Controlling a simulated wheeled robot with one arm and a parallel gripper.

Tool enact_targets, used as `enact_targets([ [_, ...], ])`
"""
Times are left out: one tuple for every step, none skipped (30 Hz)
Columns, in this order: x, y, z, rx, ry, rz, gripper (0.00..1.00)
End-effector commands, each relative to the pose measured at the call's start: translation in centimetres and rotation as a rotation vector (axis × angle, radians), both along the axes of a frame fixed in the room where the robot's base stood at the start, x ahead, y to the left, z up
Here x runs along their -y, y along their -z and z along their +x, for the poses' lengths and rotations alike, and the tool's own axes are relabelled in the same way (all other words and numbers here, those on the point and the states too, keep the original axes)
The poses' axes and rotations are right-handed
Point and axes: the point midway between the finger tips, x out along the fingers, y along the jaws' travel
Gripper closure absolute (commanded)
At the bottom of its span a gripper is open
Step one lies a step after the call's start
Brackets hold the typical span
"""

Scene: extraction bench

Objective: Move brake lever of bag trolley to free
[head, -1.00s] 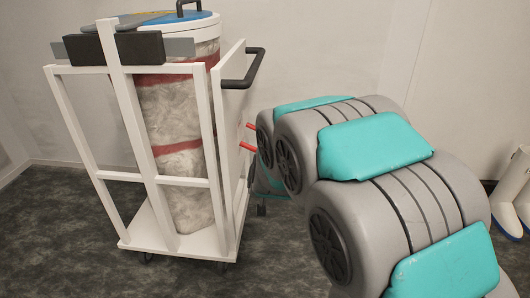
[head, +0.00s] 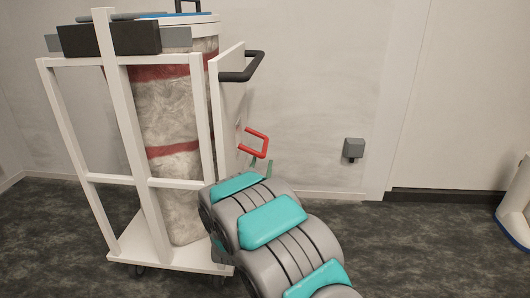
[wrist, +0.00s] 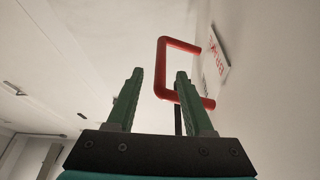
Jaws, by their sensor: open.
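The bag trolley (head: 133,182) is a white frame on castors around a grey bag with red bands, left of centre in the head view. A red U-shaped lever (head: 254,143), seemingly the brake lever, sticks out from its right side panel. My gripper is mostly hidden behind my arm in the head view; a bit of green finger shows just below the lever. In the wrist view my gripper (wrist: 160,73) is open with two green fingers. The red lever (wrist: 162,66) stands beyond and partly between them, its lower end behind the right finger. I cannot tell whether they touch.
A black push handle (head: 243,69) juts from the trolley above the lever. A grey box (head: 353,149) is on the wall at right. White boots (head: 516,205) stand at the far right edge. The floor right of the trolley is clear. A white sign (wrist: 216,58) shows beside the lever.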

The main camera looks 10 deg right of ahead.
Motion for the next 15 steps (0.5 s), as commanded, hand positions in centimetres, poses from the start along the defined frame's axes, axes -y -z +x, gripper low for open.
enact_targets([
  [-0.1,0.1,0.0,0.009,0.001,-0.005,0.48],
  [-0.1,0.1,0.0,0.014,0.002,-0.008,0.48],
  [0.0,0.0,0.1,0.019,0.003,-0.009,0.48],
  [0.0,-0.1,0.2,0.021,0.003,-0.011,0.48],
  [0.1,-0.3,0.4,0.023,0.004,-0.011,0.48],
  [0.2,-0.5,0.8,0.023,0.003,-0.010,0.48],
  [0.4,-0.6,1.1,0.025,0.004,-0.011,0.48],
  [0.6,-0.8,1.4,0.026,0.005,-0.011,0.48],
  [0.7,-1.1,2.0,0.028,0.004,-0.009,0.48],
  [0.9,-1.3,2.4,0.027,0.004,-0.009,0.48],
  [1.1,-1.4,2.8,0.026,0.005,-0.008,0.48],
  [1.2,-1.6,3.3,0.024,0.004,-0.009,0.48],
  [1.4,-1.7,3.7,0.024,0.005,-0.009,0.48],
  [1.5,-1.9,4.1,0.025,0.004,-0.009,0.48],
  [1.7,-2.2,4.6,0.026,0.004,-0.009,0.48],
])
